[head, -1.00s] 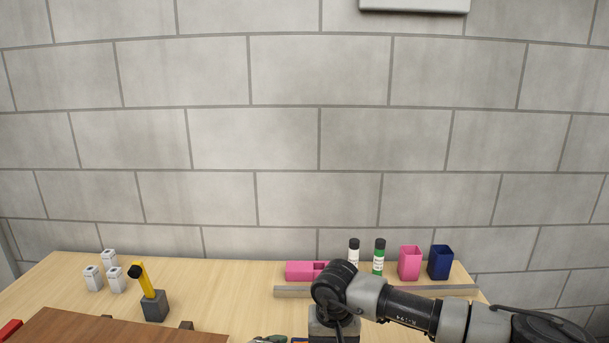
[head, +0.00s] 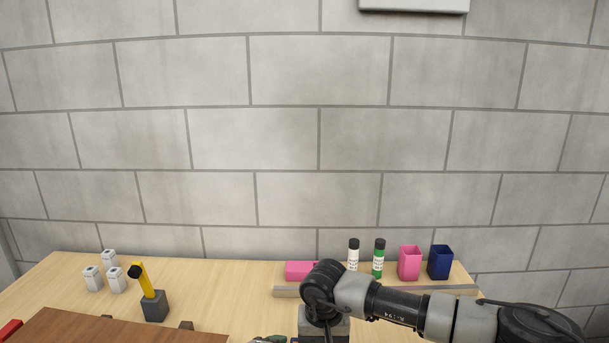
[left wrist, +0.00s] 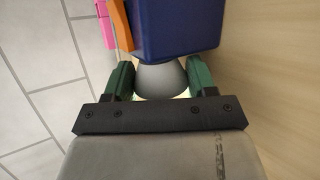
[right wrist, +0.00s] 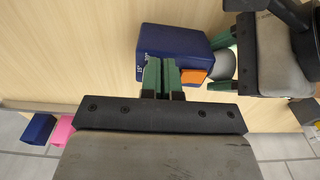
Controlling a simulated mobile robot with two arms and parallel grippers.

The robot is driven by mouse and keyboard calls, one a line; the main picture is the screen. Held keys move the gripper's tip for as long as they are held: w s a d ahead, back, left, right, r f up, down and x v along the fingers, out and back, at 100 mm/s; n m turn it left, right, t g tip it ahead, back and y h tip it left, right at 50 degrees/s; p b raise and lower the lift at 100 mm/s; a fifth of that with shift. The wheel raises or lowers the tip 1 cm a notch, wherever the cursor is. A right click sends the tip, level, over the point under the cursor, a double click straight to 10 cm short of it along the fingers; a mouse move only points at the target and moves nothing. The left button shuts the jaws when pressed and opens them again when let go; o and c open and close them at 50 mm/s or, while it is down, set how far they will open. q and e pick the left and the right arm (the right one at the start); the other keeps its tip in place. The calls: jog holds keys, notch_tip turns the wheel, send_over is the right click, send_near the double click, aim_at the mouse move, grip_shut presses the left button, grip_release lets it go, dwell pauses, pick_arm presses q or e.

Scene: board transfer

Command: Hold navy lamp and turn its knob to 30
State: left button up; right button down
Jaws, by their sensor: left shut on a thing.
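The navy lamp (left wrist: 170,30) has a navy box body, a grey cone-shaped part (left wrist: 162,78) and an orange knob (left wrist: 121,24). My left gripper (left wrist: 160,82) is shut on the grey cone, one green finger on each side. In the right wrist view, the lamp body (right wrist: 165,45), orange knob (right wrist: 194,76) and left gripper (right wrist: 228,58) also show. My right gripper (right wrist: 163,70) has its green fingers together, in front of the lamp body and just left of the knob. I cannot tell whether they touch it. The knob's setting is not readable. In the head view the lamp is not clearly visible.
A pink cup (head: 410,263), a navy cup (head: 440,262) and two bottles (head: 378,258) stand at the back right. A yellow-handled thing in a grey block (head: 154,305), several white containers (head: 92,279) and a brown board (head: 100,330) are on the left.

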jog(key=shift+s+a+f, duration=0.3)
jog(key=shift+s+f, duration=0.2)
jog(key=shift+f, duration=0.1)
jog(key=shift+s+a, duration=0.2)
jog(key=shift+a, duration=0.05)
notch_tip(320, 180, up, 6)
jog(key=shift+w+d+r, duration=0.15)
jog(key=shift+w+d, duration=0.1)
